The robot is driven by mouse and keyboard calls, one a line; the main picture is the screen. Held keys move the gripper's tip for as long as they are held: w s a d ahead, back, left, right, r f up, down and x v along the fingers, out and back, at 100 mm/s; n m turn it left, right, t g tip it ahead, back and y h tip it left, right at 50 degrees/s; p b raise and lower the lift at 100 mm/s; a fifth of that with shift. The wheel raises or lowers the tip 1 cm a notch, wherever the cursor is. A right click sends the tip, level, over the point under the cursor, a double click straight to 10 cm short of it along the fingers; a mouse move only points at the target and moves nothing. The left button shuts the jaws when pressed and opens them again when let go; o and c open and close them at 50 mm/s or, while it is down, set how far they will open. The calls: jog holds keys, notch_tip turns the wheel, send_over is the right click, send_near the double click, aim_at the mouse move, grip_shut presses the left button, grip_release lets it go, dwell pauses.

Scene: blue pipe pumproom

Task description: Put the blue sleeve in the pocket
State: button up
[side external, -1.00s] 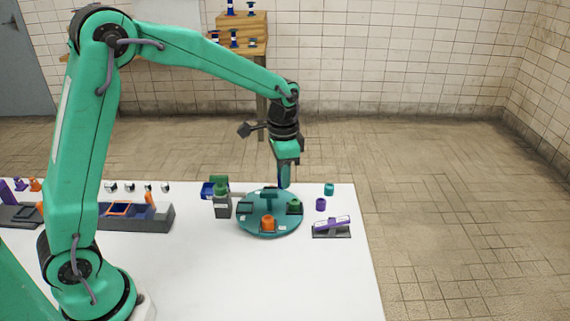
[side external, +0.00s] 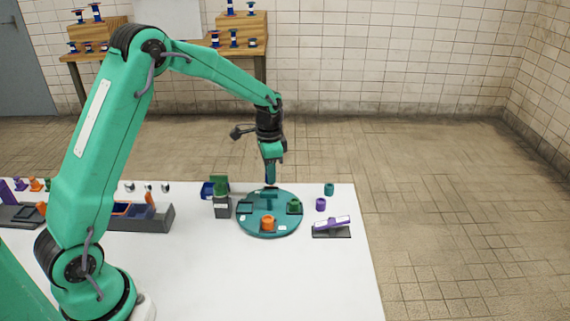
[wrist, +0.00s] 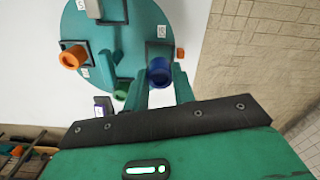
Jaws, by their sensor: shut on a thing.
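In the wrist view my gripper (wrist: 166,85) is shut on the blue sleeve (wrist: 159,70), with its round opening facing the camera. A dark square pocket frame (wrist: 150,48) on the teal round plate (wrist: 130,25) shows partly behind the sleeve. In the side view my gripper (side external: 270,176) points down above the back part of the plate (side external: 250,225), near the raised teal centre piece (side external: 268,197). The sleeve is hard to make out there. An orange sleeve (side external: 268,223) and a green piece (side external: 294,206) sit on the plate.
A purple ring (side external: 320,204) and a teal ring (side external: 329,189) stand right of the plate, by a dark stand with a purple and white bar (side external: 331,225). The front right table is clear.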

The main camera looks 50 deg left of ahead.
jog(key=shift+f, duration=1.95)
jog(key=shift+f, duration=0.15)
jog(key=o, duration=1)
notch_tip(320, 180, up, 12)
jog(key=shift+f, duration=0.1)
jog(key=shift+r, duration=0.3)
jog(key=shift+s, duration=0.1)
